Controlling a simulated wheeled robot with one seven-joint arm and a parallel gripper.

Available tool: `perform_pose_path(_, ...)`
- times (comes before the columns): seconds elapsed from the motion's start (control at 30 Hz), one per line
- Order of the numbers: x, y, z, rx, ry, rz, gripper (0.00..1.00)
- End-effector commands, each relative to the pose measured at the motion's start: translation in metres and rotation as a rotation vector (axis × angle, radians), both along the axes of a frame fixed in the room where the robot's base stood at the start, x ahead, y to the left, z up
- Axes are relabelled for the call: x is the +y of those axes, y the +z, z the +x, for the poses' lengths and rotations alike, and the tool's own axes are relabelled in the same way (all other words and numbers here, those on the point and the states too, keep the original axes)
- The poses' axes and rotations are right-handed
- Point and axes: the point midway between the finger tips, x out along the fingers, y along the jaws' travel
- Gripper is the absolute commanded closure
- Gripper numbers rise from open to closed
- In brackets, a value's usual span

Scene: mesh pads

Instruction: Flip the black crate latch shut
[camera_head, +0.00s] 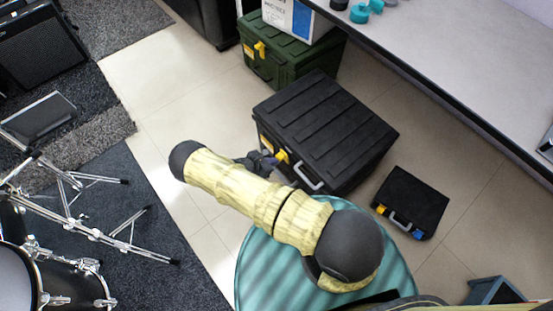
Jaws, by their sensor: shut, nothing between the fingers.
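The black crate (325,127) stands on the tiled floor in the middle of the view, its lid down. A yellow latch (282,156) shows on its front face, with a grey handle (312,180) to the right of it. My gripper (272,160) is at the crate's front face, close beside the yellow latch. It is shut and holds nothing. My arm hides part of the crate's lower front. I cannot tell whether the fingers touch the latch or what position the latch is in.
A small black case (411,200) lies to the right. Drum hardware (85,200) stands on dark carpet at left. Tiled floor (190,90) is clear between.

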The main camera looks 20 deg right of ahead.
Motion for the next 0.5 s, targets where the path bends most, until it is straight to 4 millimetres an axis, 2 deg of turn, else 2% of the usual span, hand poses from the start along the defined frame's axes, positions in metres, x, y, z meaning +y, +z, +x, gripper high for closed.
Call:
perform_pose_path(0.17, 0.0, -0.004, -0.002, 0.004, 0.0, -0.001, 1.0)
perform_pose_path(0.5, 0.0, 0.01, -0.001, 0.002, -0.002, -0.003, 1.0)
